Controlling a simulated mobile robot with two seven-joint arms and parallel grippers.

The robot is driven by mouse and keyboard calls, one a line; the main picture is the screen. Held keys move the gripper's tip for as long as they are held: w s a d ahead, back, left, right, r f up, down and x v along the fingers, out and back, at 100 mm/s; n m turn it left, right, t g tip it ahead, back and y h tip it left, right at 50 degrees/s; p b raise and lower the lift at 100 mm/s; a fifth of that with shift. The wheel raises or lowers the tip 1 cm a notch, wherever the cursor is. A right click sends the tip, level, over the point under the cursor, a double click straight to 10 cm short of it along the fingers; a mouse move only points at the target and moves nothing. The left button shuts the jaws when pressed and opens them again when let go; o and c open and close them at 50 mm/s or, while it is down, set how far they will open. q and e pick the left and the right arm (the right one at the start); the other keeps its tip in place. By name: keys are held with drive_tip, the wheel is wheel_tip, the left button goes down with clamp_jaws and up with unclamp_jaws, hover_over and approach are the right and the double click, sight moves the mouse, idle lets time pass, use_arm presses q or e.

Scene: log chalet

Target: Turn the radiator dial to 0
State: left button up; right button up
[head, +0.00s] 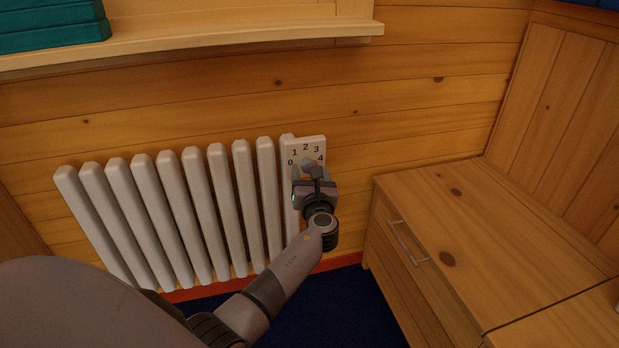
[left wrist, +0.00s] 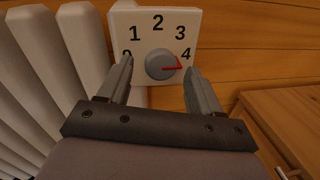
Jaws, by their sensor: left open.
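The radiator dial is a round grey knob (left wrist: 160,65) on a white square plate (left wrist: 128,18) numbered 0 to 4. Its red pointer (left wrist: 172,67) points right, near the 4. In the head view the plate (head: 321,142) is at the right end of the white radiator (head: 198,200), and the knob (head: 308,161) shows partly above my gripper. My left gripper (head: 310,178) is open in front of the dial. In the left wrist view its fingers (left wrist: 162,75) are on either side of the knob, apart from it; the left finger partly covers the 0. My right gripper is not in view.
A wooden cabinet (head: 470,225) with a metal handle stands right of the radiator. A wooden shelf (head: 220,38) with green books (head: 50,25) is above. Log wall (head: 420,110) lies behind; dark blue floor (head: 350,305) is open below.

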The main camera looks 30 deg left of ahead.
use_arm(q)
drive_tip(key=shift+w+a, duration=0.35)
drive_tip(key=shift+w, duration=0.05)
drive_tip(key=c, duration=1.1)
drive_tip(key=shift+o, duration=0.2)
